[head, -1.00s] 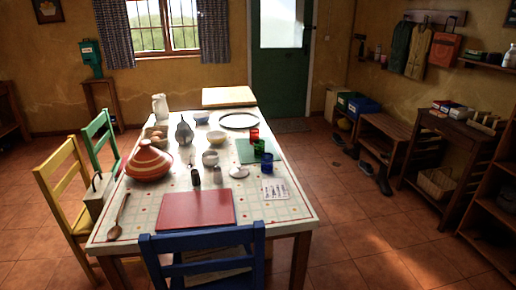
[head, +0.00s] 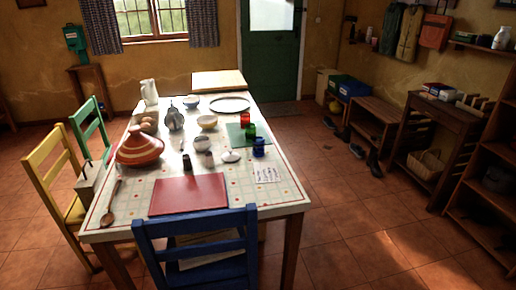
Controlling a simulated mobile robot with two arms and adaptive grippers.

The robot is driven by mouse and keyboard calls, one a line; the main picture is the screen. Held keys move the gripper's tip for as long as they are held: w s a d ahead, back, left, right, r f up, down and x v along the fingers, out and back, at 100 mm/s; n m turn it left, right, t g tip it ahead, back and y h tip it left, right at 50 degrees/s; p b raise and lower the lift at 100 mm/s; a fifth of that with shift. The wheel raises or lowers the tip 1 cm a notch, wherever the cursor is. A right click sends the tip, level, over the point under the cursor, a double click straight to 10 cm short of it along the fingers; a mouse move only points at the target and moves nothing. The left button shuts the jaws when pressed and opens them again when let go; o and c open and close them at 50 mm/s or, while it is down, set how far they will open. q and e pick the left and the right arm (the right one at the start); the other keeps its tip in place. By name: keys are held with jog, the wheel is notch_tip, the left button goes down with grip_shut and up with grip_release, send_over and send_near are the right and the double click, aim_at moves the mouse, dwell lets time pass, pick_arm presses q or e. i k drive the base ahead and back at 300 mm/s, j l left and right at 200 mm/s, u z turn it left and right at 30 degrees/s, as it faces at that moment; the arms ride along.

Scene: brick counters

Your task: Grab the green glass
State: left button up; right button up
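The green glass (head: 250,131) stands upright on the right side of the long table. It is between a red glass (head: 244,119) behind it and a blue glass (head: 258,147) in front of it. The three form a close row beside a green mat (head: 235,136). Neither my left gripper nor my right gripper is in view.
The table (head: 268,199) also holds a red mat (head: 188,193), a striped tagine (head: 139,149), bowls and a round tray (head: 230,104). A blue chair (head: 197,240) blocks its near end; yellow and green chairs stand left. Open tiled floor (head: 350,215) lies to its right.

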aim_at(251, 133)
jog(key=i+l+z, duration=1.3)
jog(key=i+z, duration=0.35)
jog(key=i+u, duration=0.7)
jog(key=i+l+u, duration=0.2)
jog(key=i+u, duration=0.4)
jog(key=u, duration=0.15)
jog(key=i+u, duration=0.25)
jog(key=u, duration=0.2)
jog(key=i+u, duration=0.25)
jog(key=u, duration=0.15)
jog(key=i+l+u, duration=0.25)
jog(key=u, duration=0.2)
jog(key=i+l+u, duration=0.2)
jog(key=u, duration=0.2)
